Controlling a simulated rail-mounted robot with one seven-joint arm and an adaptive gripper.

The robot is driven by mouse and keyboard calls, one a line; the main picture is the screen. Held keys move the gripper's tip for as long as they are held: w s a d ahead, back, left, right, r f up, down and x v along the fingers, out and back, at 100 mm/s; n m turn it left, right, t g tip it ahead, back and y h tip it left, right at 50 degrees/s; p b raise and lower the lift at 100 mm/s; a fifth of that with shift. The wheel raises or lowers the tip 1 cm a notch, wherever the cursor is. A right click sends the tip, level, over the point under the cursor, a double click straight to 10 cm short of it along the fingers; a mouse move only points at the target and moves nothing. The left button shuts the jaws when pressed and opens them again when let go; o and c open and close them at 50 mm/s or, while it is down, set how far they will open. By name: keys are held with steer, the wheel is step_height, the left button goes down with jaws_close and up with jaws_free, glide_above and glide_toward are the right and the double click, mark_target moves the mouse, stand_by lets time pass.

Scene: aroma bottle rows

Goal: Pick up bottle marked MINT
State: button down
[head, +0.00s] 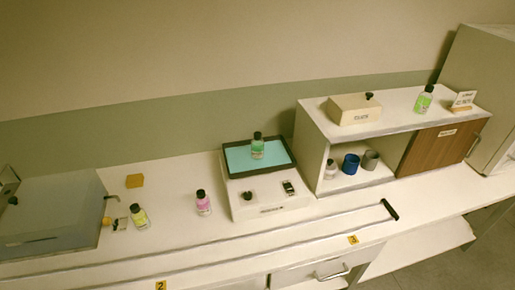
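Several small bottles with dark caps are in the head view, and their label text is too small to read, so I cannot tell which is marked MINT. A teal-green bottle (258,149) stands upright on the dark-framed tray on top of a white device. A bright green bottle (424,101) stands on top of the shelf unit at the right. A pink bottle (203,203) and a yellow-green bottle (139,217) stand on the counter left of the device. My gripper is not in view.
The white device (268,203) has a knob and small display. The shelf unit (377,118) holds a beige box (354,109) on top and blue (351,164) and grey cups (370,160) inside. A grey box (50,213) stands left. A rail (250,238) runs along the counter front.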

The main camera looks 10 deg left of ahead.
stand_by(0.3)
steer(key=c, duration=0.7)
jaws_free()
